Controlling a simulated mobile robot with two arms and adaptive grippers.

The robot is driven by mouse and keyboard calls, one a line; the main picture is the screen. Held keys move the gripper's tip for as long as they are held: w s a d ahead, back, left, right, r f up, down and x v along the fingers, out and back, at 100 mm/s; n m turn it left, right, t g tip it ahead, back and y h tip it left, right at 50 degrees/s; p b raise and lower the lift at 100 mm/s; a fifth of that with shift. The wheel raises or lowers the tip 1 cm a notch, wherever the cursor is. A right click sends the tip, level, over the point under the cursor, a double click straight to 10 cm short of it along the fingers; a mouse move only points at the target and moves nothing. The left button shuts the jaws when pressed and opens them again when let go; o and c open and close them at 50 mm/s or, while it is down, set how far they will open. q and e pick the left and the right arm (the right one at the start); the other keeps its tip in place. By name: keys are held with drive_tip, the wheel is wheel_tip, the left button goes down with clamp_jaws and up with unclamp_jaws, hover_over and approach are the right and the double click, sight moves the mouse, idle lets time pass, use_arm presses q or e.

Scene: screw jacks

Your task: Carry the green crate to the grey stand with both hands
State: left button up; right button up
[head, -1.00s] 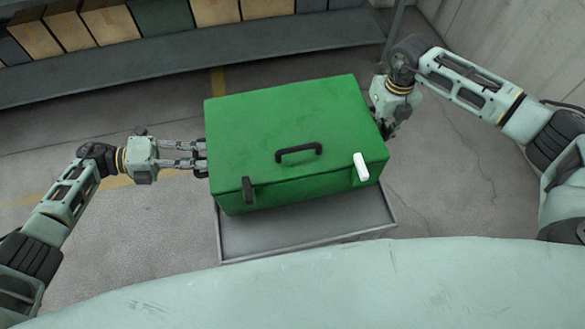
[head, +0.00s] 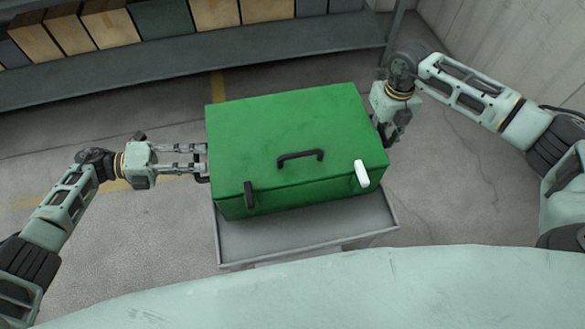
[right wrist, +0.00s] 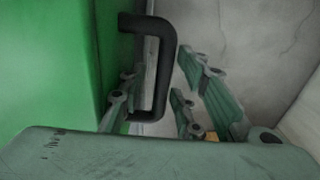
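The green crate (head: 290,185) sits shut on a grey tray-like top (head: 310,240); I cannot tell whether this is the grey stand. The crate has a black lid handle, with one black and one white latch in front. My left gripper (head: 205,158) is at the crate's left side, fingers apart, beside a mostly hidden black side handle (head: 203,178). My right gripper (head: 386,140) is at the right side. In the right wrist view, its fingers (right wrist: 155,105) are apart on either side of the black right handle (right wrist: 162,60), one between handle and crate wall.
A long grey shelf (head: 150,75) with several boxes runs along the back. A pale wall (head: 470,30) stands at the right.

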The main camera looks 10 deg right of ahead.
use_arm(q)
drive_tip(key=v, duration=0.7)
drive_tip(key=shift+a, duration=0.35)
use_arm(e)
wheel_tip(320, 180, up, 12)
idle(0.4)
